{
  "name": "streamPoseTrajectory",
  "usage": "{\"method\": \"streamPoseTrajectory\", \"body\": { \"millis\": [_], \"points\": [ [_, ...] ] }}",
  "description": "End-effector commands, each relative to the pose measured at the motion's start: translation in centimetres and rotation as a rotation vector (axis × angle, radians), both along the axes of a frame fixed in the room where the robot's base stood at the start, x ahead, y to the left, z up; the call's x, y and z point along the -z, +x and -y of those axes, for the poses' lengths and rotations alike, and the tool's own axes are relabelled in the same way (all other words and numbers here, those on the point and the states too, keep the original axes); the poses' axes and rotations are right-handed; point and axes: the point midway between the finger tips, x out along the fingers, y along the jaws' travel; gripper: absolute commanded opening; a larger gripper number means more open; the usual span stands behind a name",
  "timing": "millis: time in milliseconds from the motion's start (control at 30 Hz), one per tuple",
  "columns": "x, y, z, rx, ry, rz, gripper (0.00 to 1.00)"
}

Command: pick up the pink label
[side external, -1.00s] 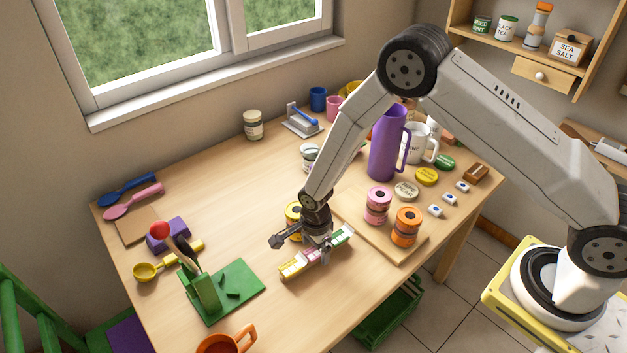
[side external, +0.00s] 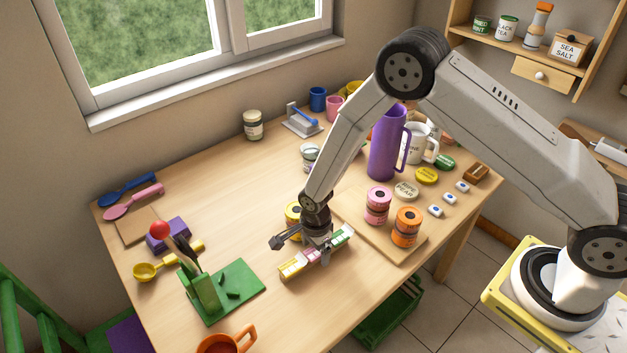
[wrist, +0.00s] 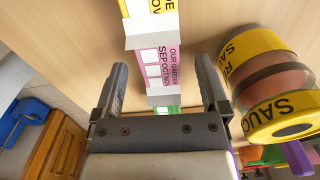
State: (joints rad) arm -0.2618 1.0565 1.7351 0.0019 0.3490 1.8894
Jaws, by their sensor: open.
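The pink label (wrist: 158,60), with dark printed text, stands in a row with a yellow label (wrist: 150,12) and a green one (wrist: 166,109), with white pieces between them. In the side view this row (side external: 294,266) lies on the table under my gripper (side external: 322,256), which hides its middle. In the wrist view my gripper (wrist: 160,74) is open, with one finger on each side of the row. The pink label lies between and just beyond the fingertips, with visible gaps on both sides. Whether the fingers reach down beside it is unclear.
A yellow-banded sauce jar (wrist: 266,75) stands close to the right finger in the wrist view. Pink (side external: 377,205) and orange (side external: 406,227) jars stand on a wooden board. A green stand (side external: 240,290) lies left of the row. A purple jug (side external: 386,145) stands behind.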

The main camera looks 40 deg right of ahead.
Motion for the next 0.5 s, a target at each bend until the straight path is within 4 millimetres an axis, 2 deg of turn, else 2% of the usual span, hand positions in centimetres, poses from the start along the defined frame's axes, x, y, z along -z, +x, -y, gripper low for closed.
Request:
{"method": "streamPoseTrajectory", "body": {
  "millis": [167, 200, 267, 400, 500],
  "points": [
    [0.01, 0.0, 0.0, 0.0, 0.0, 0.0, 0.94],
    [0.01, 0.0, 0.0, 0.0, 0.0, 0.0, 0.91],
    [0.01, -0.01, 0.0, 0.0, 0.0, 0.0, 0.72],
    [0.01, -0.01, 0.0, 0.0, 0.0, 0.0, 0.27],
    [0.0, -0.01, 0.01, 0.0, 0.0, 0.0, 0.0]
  ]
}}
